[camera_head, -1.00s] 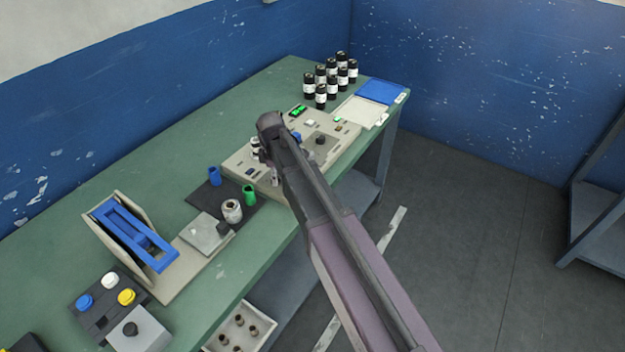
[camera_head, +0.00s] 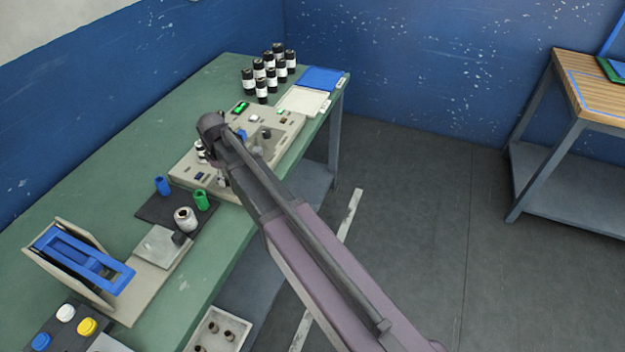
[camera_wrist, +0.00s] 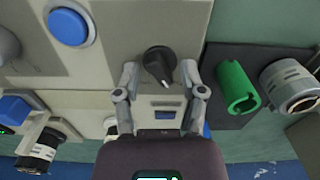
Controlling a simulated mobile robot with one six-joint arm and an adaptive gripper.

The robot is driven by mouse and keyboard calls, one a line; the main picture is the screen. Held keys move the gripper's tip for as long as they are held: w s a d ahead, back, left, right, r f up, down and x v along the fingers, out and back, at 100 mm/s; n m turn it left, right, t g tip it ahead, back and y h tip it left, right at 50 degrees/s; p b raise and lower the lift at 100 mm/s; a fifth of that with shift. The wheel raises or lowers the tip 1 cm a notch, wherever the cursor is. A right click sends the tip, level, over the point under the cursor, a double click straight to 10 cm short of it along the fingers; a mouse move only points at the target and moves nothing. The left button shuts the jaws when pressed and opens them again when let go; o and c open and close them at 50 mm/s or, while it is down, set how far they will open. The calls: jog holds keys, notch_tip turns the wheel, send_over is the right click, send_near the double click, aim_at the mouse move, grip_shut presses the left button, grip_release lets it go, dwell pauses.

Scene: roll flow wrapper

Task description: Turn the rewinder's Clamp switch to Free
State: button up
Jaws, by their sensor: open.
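The rewinder (camera_head: 285,137) is a beige panel machine on the green bench, partly hidden behind my arm in the head view. In the wrist view, a black rotary switch (camera_wrist: 159,62) with a pale pointer line sits on the beige panel (camera_wrist: 115,35). My gripper (camera_wrist: 160,72) is open, with one finger on each side of the black knob. I cannot tell whether the fingers touch it. The switch's lettering is too small to read. A small display (camera_wrist: 165,115) shows between the fingers and my wrist. The gripper's fingertips are hidden in the head view.

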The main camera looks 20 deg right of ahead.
aim_at(226, 177)
jog(key=m, duration=0.6)
jog(key=shift+r+m, duration=0.3)
jog(key=shift+m, duration=0.1)
notch_tip(226, 177, up, 14)
jog(key=f+p, duration=0.1)
jog(key=p, duration=1.3)
jog(key=s+d+f+m+b, duration=0.2)
jog(key=s+d, duration=0.7)
jog(key=d, duration=0.2)
jog(key=s+d+f+m+b, duration=0.1)
jog(key=s+d+m+b, duration=0.1)
jog(key=s+d, duration=0.6)
jog(key=d, duration=0.3)
jog(key=shift+s+f, duration=0.35)
jog(key=shift+f, duration=0.05)
